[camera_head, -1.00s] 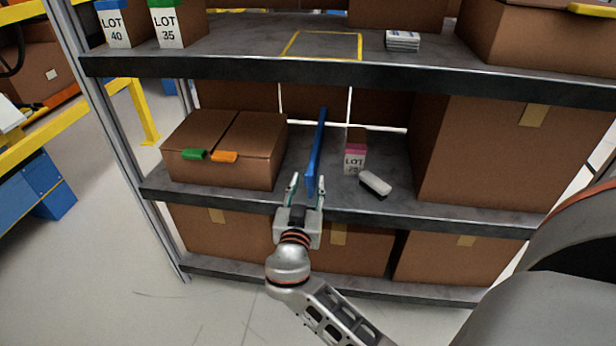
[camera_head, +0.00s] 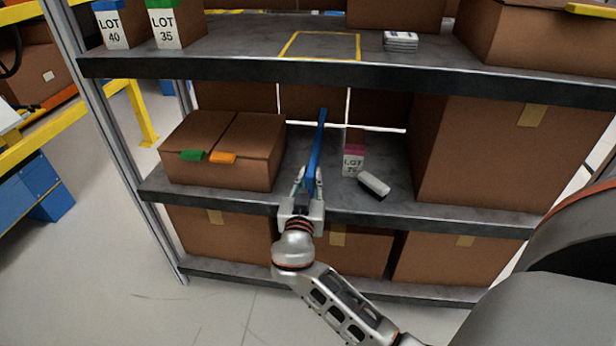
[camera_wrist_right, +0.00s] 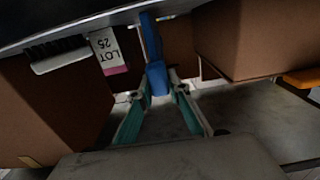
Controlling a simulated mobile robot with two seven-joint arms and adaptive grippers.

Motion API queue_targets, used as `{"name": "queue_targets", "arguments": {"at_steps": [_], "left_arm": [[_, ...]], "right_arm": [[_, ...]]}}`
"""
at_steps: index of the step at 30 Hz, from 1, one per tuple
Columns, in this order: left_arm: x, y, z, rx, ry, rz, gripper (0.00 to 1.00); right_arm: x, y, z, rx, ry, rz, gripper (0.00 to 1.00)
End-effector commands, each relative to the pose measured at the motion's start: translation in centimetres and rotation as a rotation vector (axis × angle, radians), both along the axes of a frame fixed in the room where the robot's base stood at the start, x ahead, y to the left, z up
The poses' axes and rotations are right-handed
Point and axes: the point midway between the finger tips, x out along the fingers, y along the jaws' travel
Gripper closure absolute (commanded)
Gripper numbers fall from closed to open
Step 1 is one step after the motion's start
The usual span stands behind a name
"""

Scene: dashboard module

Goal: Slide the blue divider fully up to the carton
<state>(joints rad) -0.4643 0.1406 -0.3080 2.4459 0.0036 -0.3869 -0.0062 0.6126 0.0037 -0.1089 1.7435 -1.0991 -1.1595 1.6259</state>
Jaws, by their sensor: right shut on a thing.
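The blue divider (camera_head: 319,140) stands upright on the middle shelf, its length running front to back. It is apart from the brown carton (camera_head: 228,172) on its left, with a strip of bare shelf between. A larger carton (camera_head: 470,150) stands further to the right. My right gripper (camera_head: 308,180) is shut on the divider's front end, at the shelf's front edge. In the right wrist view, the divider (camera_wrist_right: 157,75) sits between the two fingertips (camera_wrist_right: 158,88). My left gripper is not in view.
The shelf's front lip (camera_head: 400,219) runs just below. The upper shelf (camera_head: 330,72) hangs above.

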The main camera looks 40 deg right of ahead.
Motion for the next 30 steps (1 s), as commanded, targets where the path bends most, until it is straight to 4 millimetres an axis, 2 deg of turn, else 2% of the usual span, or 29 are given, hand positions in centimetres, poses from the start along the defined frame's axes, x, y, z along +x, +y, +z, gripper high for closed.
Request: {"name": "queue_targets", "arguments": {"at_steps": [6,9,20,21,23,30], "left_arm": [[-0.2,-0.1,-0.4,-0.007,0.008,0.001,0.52],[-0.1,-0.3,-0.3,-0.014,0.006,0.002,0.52],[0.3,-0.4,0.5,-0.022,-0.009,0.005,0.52],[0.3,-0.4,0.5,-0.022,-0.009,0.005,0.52],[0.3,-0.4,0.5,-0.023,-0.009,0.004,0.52],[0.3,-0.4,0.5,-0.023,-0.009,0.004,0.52]], "right_arm": [[-3.7,-3.1,-0.5,0.001,0.006,-0.007,1.0],[-4.8,-4.0,-0.4,0.001,0.005,-0.005,1.0],[-5.5,-4.7,-0.2,-0.002,0.004,-0.008,1.0],[-5.5,-4.7,-0.2,-0.002,0.005,-0.009,0.78],[-5.5,-4.7,-0.2,-0.002,0.004,-0.009,0.65],[-5.4,-4.6,-0.1,-0.002,0.002,-0.005,0.65]]}}
